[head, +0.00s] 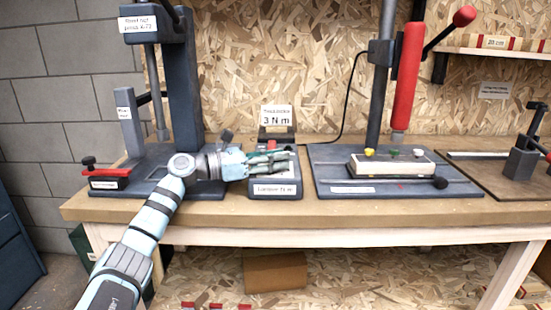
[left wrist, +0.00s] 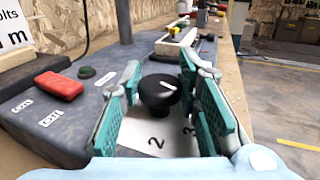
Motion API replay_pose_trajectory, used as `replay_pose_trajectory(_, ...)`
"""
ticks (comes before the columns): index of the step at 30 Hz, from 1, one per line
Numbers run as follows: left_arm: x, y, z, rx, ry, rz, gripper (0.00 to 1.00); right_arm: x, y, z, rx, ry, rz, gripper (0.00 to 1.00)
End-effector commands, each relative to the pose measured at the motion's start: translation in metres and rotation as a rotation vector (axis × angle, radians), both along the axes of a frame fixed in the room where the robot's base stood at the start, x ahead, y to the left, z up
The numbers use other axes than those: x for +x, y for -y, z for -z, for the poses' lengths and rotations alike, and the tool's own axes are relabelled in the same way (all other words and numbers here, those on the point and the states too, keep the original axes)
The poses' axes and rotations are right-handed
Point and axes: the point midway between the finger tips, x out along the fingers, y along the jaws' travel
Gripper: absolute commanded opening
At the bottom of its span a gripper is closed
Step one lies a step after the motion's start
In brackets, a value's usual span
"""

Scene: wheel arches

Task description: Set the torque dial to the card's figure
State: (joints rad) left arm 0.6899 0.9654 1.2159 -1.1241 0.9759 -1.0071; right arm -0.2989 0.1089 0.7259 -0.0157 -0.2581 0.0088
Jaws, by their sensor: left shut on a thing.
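In the head view the gripper hides the knob. My right gripper is not in view.
A red rocker (left wrist: 58,85) and a green button (left wrist: 87,73) lie beside the dial. A press (head: 185,85) stands to the left. A red-handled press (head: 405,80) stands to the right, with a white block (head: 390,166) on its base. The bench's front edge (head: 300,207) is clear.

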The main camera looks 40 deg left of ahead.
Motion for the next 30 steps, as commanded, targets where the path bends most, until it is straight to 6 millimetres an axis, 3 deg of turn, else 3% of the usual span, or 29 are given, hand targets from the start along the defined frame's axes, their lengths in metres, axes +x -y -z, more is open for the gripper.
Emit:
replay_pose_trajectory(3,0.0,0.001,0.004,0.001,-0.008,0.004,0.02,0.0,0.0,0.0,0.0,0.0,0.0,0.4)
replay_pose_trajectory(4,0.0,0.001,0.004,0.001,-0.008,0.004,0.31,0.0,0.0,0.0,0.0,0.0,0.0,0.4)
replay_pose_trajectory(7,0.0,0.001,0.003,0.001,-0.008,0.004,0.47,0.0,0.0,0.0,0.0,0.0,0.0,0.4)
replay_pose_trajectory(17,-0.002,-0.001,0.002,0.001,-0.004,0.001,0.49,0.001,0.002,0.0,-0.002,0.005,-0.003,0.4)
replay_pose_trajectory(27,-0.054,-0.035,0.005,0.006,-0.013,0.001,0.49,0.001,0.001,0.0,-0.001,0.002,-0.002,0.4)
replay_pose_trajectory(30,-0.061,-0.04,0.003,0.003,-0.009,0.0,0.49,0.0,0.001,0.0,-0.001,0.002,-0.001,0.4)
